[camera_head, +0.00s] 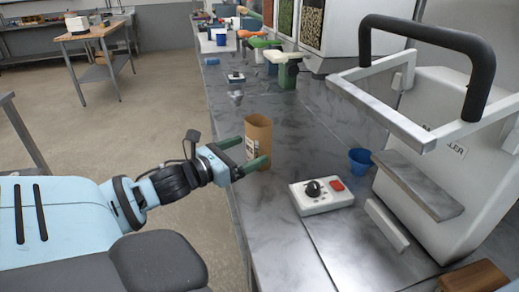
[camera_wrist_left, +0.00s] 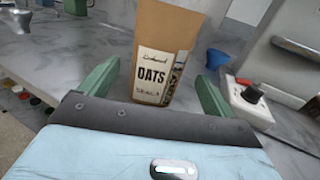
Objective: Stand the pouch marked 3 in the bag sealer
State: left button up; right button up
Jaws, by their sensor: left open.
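A brown kraft pouch (camera_head: 258,137) stands upright near the left edge of the counter. In the left wrist view the pouch (camera_wrist_left: 167,45) has a white label reading OATS; a smaller line below it is too small to read surely. My left gripper (camera_head: 251,153) is open, with its green fingers on either side of the pouch; I cannot tell whether they touch it. The bag sealer (camera_head: 437,145), a white machine with a black handle and a grey ledge, stands at the right. My right gripper is not in view.
A white control box (camera_head: 320,195) with a black knob and red button lies between pouch and sealer. A blue cup (camera_head: 360,160) stands by the sealer. A brown block (camera_head: 474,277) is at the lower right.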

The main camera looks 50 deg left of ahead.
aim_at(264, 144)
pick_arm(q)
jog(key=shift+w, duration=0.6)
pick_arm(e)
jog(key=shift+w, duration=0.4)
pick_arm(q)
jog(key=shift+w, duration=0.1)
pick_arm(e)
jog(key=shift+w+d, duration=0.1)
pick_arm(q)
jog(key=shift+w, duration=0.25)
jog(key=shift+w+d+f, duration=0.1)
jog(key=shift+w, duration=2.2)
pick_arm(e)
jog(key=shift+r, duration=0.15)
